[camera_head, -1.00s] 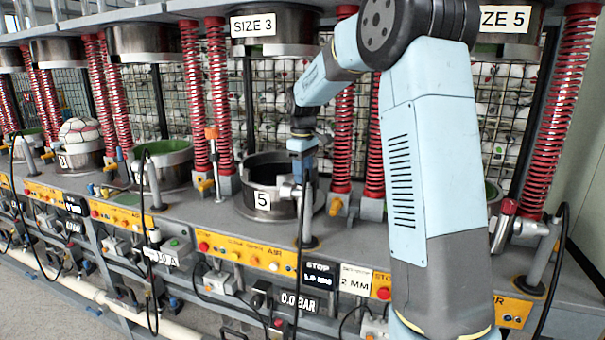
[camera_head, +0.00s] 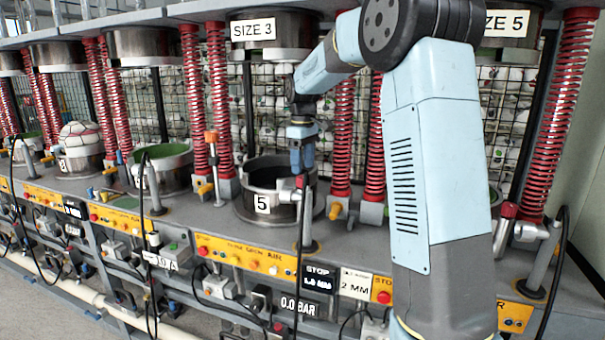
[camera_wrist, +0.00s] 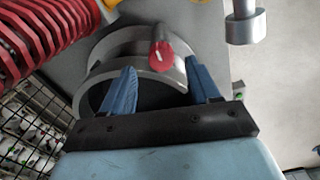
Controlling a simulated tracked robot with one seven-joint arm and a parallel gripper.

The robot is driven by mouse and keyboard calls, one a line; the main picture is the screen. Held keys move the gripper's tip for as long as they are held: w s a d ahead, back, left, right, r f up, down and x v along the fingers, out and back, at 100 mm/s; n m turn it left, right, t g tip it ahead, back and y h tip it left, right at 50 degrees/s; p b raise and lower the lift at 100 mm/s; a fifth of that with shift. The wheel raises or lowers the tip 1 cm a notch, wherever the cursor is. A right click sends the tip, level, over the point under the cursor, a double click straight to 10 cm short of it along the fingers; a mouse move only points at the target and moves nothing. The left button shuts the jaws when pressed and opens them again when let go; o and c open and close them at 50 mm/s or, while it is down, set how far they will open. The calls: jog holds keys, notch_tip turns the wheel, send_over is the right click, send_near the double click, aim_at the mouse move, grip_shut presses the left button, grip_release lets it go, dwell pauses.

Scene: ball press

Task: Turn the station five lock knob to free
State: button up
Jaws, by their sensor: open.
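The station five lower mould (camera_head: 262,204) is an open metal ring with a "5" label, under the "SIZE 3" upper mould. Its lock knob (camera_wrist: 161,54) is red with a white pointer line and sits at the ring's rim in the wrist view. In the head view the red knob shows small below my gripper (camera_head: 302,168). In the wrist view my gripper (camera_wrist: 160,66) is open. Its two blue fingers lie either side of the knob in the picture, with visible gaps. I cannot tell the knob's depth relative to the fingertips.
Red spring columns (camera_head: 343,135) stand beside the mould. A grey post (camera_head: 307,215) with a black hose stands in front of it; a grey cylinder (camera_wrist: 245,27) shows at the wrist view's upper right. A yellow control panel (camera_head: 245,255) runs along the front edge.

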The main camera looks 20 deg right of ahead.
aim_at(303, 177)
jog(key=shift+r, duration=1.45)
jog(key=shift+s, duration=0.1)
jog(key=s+r+m+t, duration=0.2)
jog(key=s+m, duration=0.1)
jog(key=s, duration=1.1)
jog(key=s+r+m+t, duration=0.1)
jog(key=s+m+t, duration=0.15)
jog(key=s, duration=1.15)
jog(key=s+f+m+t, duration=0.1)
jog(key=s+f+m, duration=0.2)
jog(key=s, duration=0.6)
jog(key=shift+s+f, duration=0.35)
jog(key=shift+f, duration=0.45)
jog(key=shift+d, duration=0.1)
jog(key=shift+c, duration=1.7)
